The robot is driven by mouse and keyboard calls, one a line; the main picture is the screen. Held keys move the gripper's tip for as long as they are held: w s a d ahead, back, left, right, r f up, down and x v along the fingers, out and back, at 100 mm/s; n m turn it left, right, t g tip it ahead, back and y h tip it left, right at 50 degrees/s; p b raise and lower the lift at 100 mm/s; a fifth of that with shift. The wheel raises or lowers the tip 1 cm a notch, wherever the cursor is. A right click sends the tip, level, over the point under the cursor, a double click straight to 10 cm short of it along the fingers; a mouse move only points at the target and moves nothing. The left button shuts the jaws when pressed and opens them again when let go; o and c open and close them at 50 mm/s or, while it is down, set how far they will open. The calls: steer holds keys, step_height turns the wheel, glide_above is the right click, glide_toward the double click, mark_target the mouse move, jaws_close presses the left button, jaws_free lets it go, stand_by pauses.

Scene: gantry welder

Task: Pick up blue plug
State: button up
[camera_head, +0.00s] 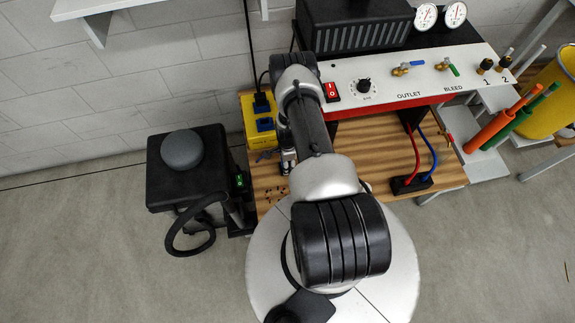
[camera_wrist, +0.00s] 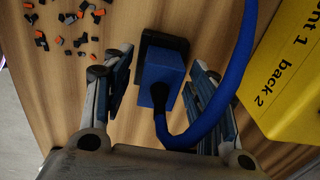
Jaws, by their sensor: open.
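The blue plug (camera_wrist: 163,78) shows in the wrist view as a blue block against a black holder or socket (camera_wrist: 166,45) over the wooden table. A thick blue cable (camera_wrist: 222,88) leaves its lower side and curves up to the right. My gripper (camera_wrist: 160,62) is open, with one finger pair left of the plug and one right of it. The right fingers lie close to the plug and cable; I cannot tell whether they touch. In the head view my gripper (camera_head: 287,161) is low over the table, and I cannot make out this plug there.
A yellow box (camera_wrist: 293,75) with lettering stands close on the right in the wrist view; it also shows in the head view (camera_head: 254,142). Small orange and black pieces (camera_wrist: 70,20) lie scattered on the table. A black stand (camera_head: 187,180) is left of the table.

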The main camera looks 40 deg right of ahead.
steer(key=c, duration=1.2)
steer(key=shift+r, duration=0.1)
